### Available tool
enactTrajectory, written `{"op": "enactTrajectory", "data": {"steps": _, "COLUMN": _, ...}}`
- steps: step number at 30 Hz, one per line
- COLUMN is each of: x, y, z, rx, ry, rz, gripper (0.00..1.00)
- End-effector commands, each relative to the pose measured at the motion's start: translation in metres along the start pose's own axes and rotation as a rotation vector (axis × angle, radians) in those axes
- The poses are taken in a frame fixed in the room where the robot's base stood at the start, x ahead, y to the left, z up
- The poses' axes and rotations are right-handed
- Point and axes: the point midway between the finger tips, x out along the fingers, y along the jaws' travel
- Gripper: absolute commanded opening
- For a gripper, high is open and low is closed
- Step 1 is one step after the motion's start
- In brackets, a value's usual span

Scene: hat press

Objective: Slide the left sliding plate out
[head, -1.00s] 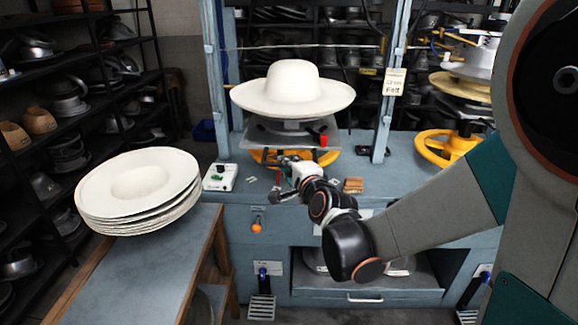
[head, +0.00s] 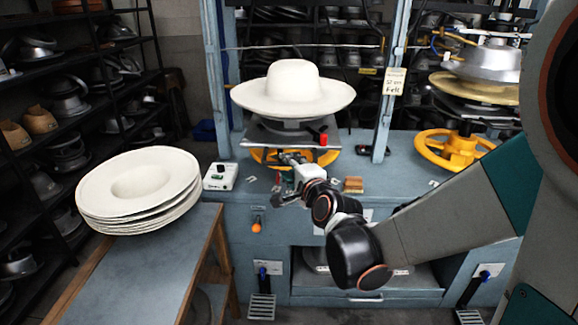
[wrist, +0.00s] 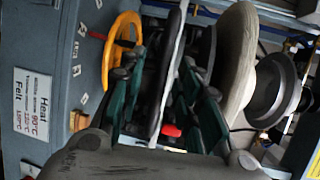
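The left sliding plate (head: 262,136) is a flat grey plate below the cream felt hat (head: 292,90) at the left press. A red knob (head: 323,141) on a black handle sits at its front right. In the wrist view the plate (wrist: 166,75) shows nearly edge-on, with the red knob (wrist: 171,130) close to my gripper. My gripper (wrist: 160,85) is open, its green-sided fingers apart on either side of the plate's edge. Contact with the plate cannot be told. In the head view my gripper (head: 283,178) is low in front of the plate, its fingertips small and unclear.
A yellow handwheel (wrist: 122,40) lies just under the plate, close to one finger. A stack of felt hats (head: 140,185) stands on the left table (head: 130,262). A post (head: 391,100) rises right of the press.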

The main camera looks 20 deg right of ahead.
Motion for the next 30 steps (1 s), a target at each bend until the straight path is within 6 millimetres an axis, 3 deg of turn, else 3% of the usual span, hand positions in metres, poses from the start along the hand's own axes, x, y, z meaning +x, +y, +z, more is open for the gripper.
{"op": "enactTrajectory", "data": {"steps": 16, "x": -0.085, "y": 0.002, "z": 0.0, "rx": 0.001, "ry": 0.0, "rz": 0.002, "gripper": 0.31}}
{"op": "enactTrajectory", "data": {"steps": 24, "x": -0.104, "y": 0.002, "z": 0.0, "rx": 0.001, "ry": 0.0, "rz": 0.002, "gripper": 0.31}}
{"op": "enactTrajectory", "data": {"steps": 30, "x": -0.107, "y": 0.002, "z": 0.0, "rx": 0.0, "ry": -0.001, "rz": 0.002, "gripper": 0.31}}
